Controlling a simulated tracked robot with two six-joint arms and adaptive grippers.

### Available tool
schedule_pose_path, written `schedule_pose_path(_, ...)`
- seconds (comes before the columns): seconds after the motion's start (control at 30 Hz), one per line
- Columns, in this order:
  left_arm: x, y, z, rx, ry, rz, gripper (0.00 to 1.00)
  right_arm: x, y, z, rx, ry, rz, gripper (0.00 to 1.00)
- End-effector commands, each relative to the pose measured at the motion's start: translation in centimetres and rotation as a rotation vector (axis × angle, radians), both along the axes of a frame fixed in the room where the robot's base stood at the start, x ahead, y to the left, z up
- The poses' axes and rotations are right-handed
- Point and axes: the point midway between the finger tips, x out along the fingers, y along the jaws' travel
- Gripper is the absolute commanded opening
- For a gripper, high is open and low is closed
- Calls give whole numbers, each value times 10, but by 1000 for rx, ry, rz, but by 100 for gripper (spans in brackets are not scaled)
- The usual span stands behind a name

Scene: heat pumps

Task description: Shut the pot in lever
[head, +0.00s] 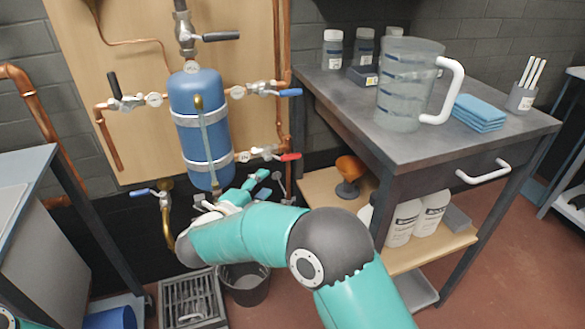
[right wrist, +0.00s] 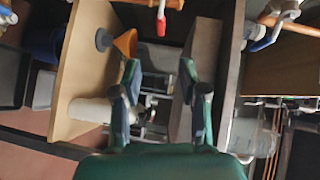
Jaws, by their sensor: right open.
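A blue pot (head: 203,130) is mounted on the wood board, with lever valves around it. Their tags are too small to read, so I cannot tell which is the pot in lever. A red lever (head: 290,157) is at the pot's lower right, and a blue lever (head: 288,92) is above it. A black lever (head: 114,86) stands upright at the left, and a dark lever (head: 221,37) lies level at the top. My right gripper (head: 262,184) is open and empty, below the red lever and apart from it. The red lever (right wrist: 161,27) shows beyond the fingers in the right wrist view.
A grey bench (head: 460,140) with a measuring jug (head: 405,90) stands at the right. Its lower shelf holds an orange funnel (head: 350,168) and white bottles (head: 403,222). Another blue lever (head: 140,192) is at lower left.

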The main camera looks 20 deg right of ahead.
Motion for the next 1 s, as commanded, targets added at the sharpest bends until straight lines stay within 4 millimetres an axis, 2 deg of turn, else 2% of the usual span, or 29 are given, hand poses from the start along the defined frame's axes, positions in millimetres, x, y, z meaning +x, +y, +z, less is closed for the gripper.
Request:
schedule_pose_path(0.27, 0, 0, -7, 0, -1, 0, 88, 27, -28, -7, 2, 1, -6, 42)
schedule_pose_path(0.7, 0, 0, -23, 0, 0, 0, 88, 94, -92, -20, 0, -1, -4, 42)
schedule_pose_path(1.0, 0, 0, -27, 0, 0, 0, 88, 116, -112, -23, 0, 1, 0, 42)
